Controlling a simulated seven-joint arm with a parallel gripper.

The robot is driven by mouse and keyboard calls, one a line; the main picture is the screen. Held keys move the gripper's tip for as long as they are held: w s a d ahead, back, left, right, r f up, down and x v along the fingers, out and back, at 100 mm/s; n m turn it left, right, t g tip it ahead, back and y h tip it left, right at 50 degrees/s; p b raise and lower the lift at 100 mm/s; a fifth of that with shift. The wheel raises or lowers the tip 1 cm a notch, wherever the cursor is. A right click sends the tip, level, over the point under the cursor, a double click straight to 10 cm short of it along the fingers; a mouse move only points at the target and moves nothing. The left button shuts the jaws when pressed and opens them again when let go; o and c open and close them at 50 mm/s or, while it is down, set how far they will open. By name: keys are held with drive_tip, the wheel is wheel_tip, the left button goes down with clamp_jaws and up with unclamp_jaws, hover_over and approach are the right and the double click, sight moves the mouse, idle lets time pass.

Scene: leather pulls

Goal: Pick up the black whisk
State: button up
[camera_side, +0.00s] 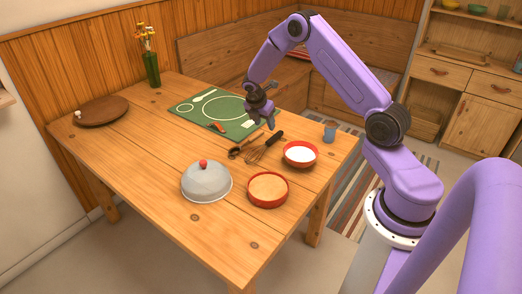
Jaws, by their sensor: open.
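The black whisk (264,147) lies on the wooden table near its middle right. Its black handle points up and right, and its wire head points down and left. My gripper (262,123) is open and empty. It hangs above the table, over the right edge of the green mat, a little up from the whisk's handle. It looks apart from the whisk, though the exact height is hard to tell.
A small dark utensil (238,150) lies just left of the whisk. The green mat (196,115) lies behind. The table's left front is clear.

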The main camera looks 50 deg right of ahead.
sight(270, 140)
drive_tip(key=x, duration=1.1)
drive_tip(key=shift+w+d+f, duration=0.1)
drive_tip(key=shift+w+f, duration=0.05)
drive_tip(key=shift+f, duration=0.1)
clamp_jaws()
